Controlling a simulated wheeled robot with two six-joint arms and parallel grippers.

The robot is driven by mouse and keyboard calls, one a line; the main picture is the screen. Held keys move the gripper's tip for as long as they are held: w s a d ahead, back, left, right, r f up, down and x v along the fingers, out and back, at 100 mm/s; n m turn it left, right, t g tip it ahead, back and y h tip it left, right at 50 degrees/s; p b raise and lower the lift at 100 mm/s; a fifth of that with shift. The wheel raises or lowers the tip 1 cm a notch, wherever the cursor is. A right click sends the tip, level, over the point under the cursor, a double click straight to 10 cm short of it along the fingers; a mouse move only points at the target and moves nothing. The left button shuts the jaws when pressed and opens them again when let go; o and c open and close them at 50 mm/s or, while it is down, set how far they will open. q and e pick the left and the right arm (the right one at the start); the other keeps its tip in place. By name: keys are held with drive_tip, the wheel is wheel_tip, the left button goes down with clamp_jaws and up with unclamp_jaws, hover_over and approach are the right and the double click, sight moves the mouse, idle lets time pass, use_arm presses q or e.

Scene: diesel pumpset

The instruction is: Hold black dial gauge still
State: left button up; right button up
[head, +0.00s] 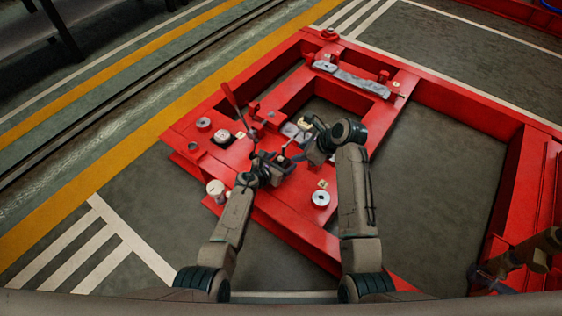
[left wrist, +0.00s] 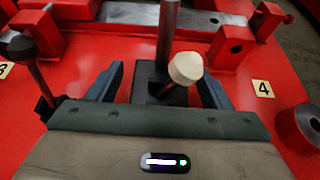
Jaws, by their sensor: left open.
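A dark block (left wrist: 158,92) with an upright metal post (left wrist: 168,30) and a cream knob (left wrist: 186,68) stands on the red frame in the left wrist view. It appears to be the base of the black dial gauge; no dial face is clearly visible. My left gripper (left wrist: 160,85) is open, with one finger on each side of the block. I cannot tell whether they touch it. In the head view my left gripper (head: 277,165) is low over the red frame. My right gripper (head: 307,128) is just beyond it, too small and overlapped to tell its jaws.
A black ball on a rod (left wrist: 22,47) stands close left of my left gripper. A metal cylinder (left wrist: 310,125) is at right. The red frame (head: 285,215) carries a lever (head: 232,102), a white cylinder (head: 216,188) and a silver ring (head: 320,198). Open floor (head: 430,200) lies right.

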use_arm(q)
drive_tip(key=shift+c, duration=1.2)
clamp_jaws()
idle(0.3)
